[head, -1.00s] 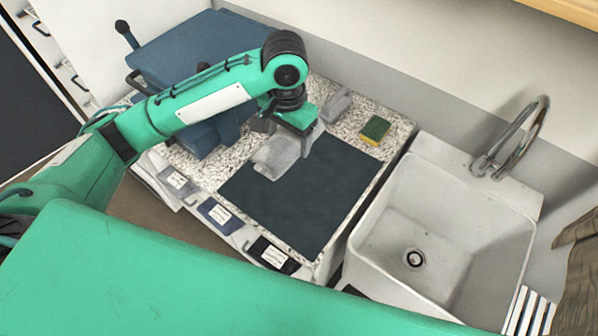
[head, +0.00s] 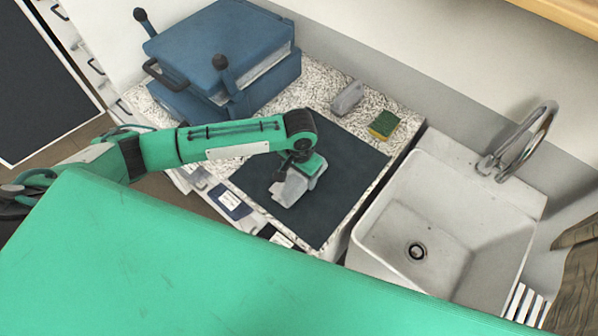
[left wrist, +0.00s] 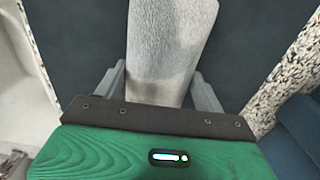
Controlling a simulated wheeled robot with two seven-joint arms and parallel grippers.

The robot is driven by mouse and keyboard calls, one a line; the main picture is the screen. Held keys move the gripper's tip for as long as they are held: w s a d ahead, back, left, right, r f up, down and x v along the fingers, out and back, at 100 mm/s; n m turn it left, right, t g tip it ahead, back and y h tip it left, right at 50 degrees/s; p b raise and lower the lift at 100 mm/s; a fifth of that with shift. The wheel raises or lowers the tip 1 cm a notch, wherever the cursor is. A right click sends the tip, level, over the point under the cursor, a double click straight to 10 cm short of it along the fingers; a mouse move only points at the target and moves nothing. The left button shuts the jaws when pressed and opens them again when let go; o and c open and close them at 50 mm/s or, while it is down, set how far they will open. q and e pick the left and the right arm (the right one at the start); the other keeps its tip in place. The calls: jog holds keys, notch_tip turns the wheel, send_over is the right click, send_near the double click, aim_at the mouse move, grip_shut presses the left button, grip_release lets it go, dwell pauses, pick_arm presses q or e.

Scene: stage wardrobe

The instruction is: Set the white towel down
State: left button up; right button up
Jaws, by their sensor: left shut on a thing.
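The white towel (head: 287,191) looks pale grey and folded. It is over the dark mat (head: 342,172) on the speckled counter in the head view. My left gripper (head: 296,178) is shut on the towel, above the middle of the mat. In the left wrist view the towel (left wrist: 168,45) runs up between the two fingers (left wrist: 160,90), with the dark mat behind it. I cannot tell whether the towel touches the mat. My right gripper is not in view.
A grey block-like item (head: 347,97) and a green and yellow sponge (head: 383,124) lie at the back of the counter. A blue press (head: 215,50) stands at the back left. A white sink (head: 440,220) with a tap (head: 520,140) is to the right. Bare mat surrounds the towel.

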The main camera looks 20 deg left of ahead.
pick_arm(q)
jog(key=shift+f, duration=0.4)
jog(key=o, duration=1)
jog(key=shift+f, duration=0.1)
